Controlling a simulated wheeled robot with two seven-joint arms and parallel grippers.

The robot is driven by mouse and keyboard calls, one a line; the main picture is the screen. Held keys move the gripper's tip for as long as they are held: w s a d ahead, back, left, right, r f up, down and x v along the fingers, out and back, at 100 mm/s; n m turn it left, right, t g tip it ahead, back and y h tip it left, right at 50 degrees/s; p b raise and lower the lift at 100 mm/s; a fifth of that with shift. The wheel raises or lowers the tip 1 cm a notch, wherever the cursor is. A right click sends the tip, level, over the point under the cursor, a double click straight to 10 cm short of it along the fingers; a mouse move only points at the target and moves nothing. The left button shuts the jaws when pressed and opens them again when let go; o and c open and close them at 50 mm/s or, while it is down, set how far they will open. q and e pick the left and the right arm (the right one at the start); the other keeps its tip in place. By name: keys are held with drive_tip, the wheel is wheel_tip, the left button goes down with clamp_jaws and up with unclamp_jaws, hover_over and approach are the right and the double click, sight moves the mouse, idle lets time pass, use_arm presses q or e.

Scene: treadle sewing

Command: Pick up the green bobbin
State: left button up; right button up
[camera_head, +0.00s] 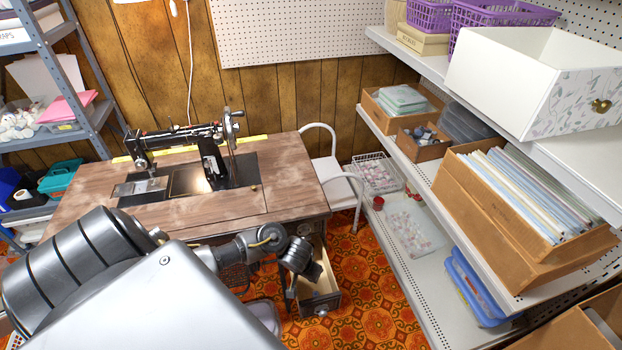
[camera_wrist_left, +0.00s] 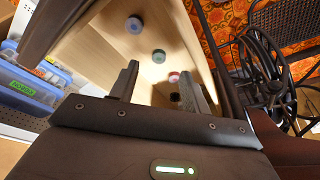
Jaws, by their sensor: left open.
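The green bobbin (camera_wrist_left: 159,56) lies on the pale wooden floor of the open drawer (camera_head: 322,303), seen in the left wrist view. It is a small grey-green disc. My left gripper (camera_wrist_left: 160,72) is open and empty above the drawer, and the bobbin appears just beyond and between its fingertips, apart from them. In the head view my left gripper (camera_head: 305,272) is over the drawer and hides much of its inside; no bobbin can be made out there. My right gripper is not in view.
Other bobbins share the drawer: a blue-grey one (camera_wrist_left: 134,25), a pink one (camera_wrist_left: 173,77) and a black one (camera_wrist_left: 175,97). Drawer walls stand close around the fingers. The sewing table (camera_head: 95,205) is beside the drawer. Shelves (camera_head: 440,275) stand to the right, with patterned floor between.

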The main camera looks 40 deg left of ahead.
use_arm(q)
drive_tip(key=shift+f, duration=0.1)
drive_tip(key=b+x, duration=0.1)
drive_tip(key=x, duration=0.1)
drive_tip(key=b+x, duration=0.1)
drive_tip(key=x, duration=0.1)
drive_tip(key=shift+w+f+b, duration=0.25)
drive_tip(key=shift+w+b, duration=0.1)
drive_tip(key=shift+b, duration=0.05)
drive_tip(key=shift+f, duration=0.2)
clamp_jaws()
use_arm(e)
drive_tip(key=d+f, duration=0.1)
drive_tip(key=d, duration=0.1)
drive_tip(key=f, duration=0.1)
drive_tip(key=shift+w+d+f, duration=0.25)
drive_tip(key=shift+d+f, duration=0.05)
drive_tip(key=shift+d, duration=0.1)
